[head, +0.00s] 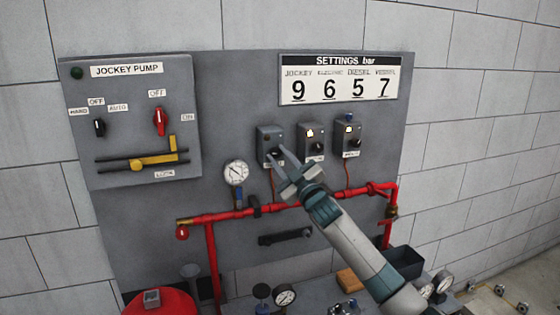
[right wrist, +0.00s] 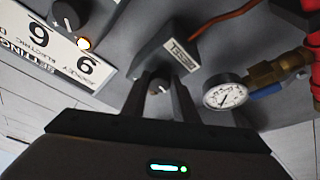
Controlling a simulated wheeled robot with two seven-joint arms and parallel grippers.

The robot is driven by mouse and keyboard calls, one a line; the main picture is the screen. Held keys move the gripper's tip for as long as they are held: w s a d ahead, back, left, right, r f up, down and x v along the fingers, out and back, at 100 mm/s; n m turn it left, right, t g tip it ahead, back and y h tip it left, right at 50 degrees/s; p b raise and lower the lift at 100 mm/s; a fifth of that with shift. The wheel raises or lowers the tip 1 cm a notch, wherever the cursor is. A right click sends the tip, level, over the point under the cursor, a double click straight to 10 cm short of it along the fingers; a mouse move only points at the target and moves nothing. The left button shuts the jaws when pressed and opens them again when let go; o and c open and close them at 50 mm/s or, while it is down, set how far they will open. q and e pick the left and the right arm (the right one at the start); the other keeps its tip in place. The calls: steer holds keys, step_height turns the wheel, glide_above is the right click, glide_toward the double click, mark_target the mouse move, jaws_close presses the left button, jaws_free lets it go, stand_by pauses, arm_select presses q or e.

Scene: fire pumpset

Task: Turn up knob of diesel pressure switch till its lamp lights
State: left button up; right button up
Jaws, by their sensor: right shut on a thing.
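The diesel pressure switch (head: 268,138) is the leftmost of three small grey boxes on the panel. Its label (right wrist: 179,53) reads DIESEL in the right wrist view. Its knob (right wrist: 160,87) is between the fingers of my right gripper (right wrist: 161,82), which is shut on it. I see no lit lamp on this box. The settings board (head: 338,79) gives 5 under DIESEL. My left gripper is not in view.
The middle switch (head: 311,143) has a lit lamp, and the right switch (head: 348,138) appears lit too. A round gauge (head: 236,173) is left of the diesel switch. A red pipe (head: 240,214) runs below. The jockey pump box (head: 138,120) stands out at left.

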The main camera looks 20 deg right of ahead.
steer(key=o, duration=1.1)
steer(key=shift+c, duration=0.2)
steer(key=shift+s+f, duration=0.1)
steer(key=shift+s+d+f, duration=0.15)
steer(key=shift+s+f, duration=0.05)
steer(key=shift+s, duration=0.25)
steer(key=b+v, duration=0.6)
steer(key=v, duration=1)
